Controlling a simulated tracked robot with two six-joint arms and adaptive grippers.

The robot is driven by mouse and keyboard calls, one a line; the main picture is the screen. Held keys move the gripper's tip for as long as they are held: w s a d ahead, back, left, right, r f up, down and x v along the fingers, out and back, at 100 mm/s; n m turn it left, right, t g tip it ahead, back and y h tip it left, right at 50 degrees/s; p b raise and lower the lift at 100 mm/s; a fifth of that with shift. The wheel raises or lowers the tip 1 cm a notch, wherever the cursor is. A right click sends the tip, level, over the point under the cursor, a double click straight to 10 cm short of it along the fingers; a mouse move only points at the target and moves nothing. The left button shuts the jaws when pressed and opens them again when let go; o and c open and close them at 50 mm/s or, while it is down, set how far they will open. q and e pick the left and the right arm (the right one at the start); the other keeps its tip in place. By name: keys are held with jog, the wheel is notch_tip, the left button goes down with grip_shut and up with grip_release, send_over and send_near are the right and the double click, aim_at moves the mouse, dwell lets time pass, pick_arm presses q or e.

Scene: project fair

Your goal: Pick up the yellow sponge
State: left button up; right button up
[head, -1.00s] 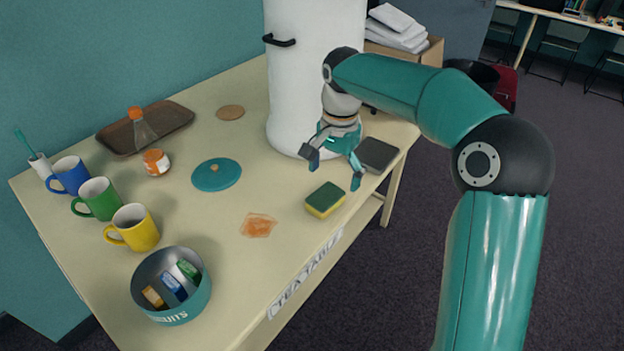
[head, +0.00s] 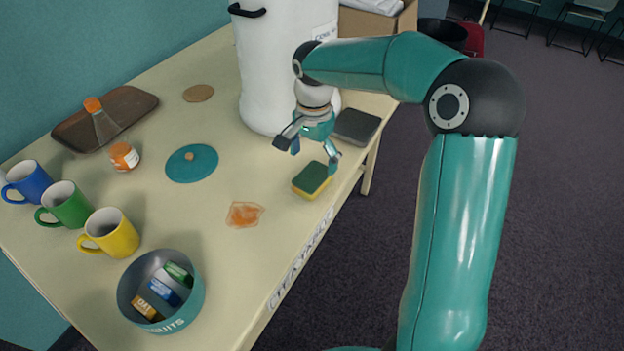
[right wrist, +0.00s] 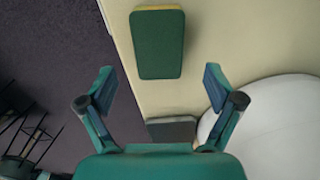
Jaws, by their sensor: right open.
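The yellow sponge (head: 311,180) has a green top layer. It lies flat on the tea table near the table's right front edge. In the right wrist view the sponge (right wrist: 157,44) shows its green face, beyond and between the fingertips. My right gripper (head: 307,157) is open and empty, just above and behind the sponge in the head view. In the right wrist view its two fingers (right wrist: 158,82) are spread wide, with nothing between them. The fingers do not appear to touch the sponge. My left gripper is not in view.
A tall white container (head: 262,90) stands close behind my right gripper. A dark grey flat square (head: 357,125) lies to its right. An orange spill (head: 244,214), a teal lid (head: 192,166) and a biscuit tin (head: 190,318) are to the left. The table between spill and sponge is clear.

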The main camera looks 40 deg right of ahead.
aim_at(312, 175)
jog(key=shift+s+a+f+p, duration=0.1)
jog(key=shift+f+p, duration=0.15)
jog(key=shift+f, duration=1.25)
jog(key=shift+a+f+p, duration=0.1)
jog(key=shift+f+p, duration=0.15)
jog(key=shift+f, duration=1.2)
jog(key=shift+c, duration=0.2)
jog(key=c, duration=0.8)
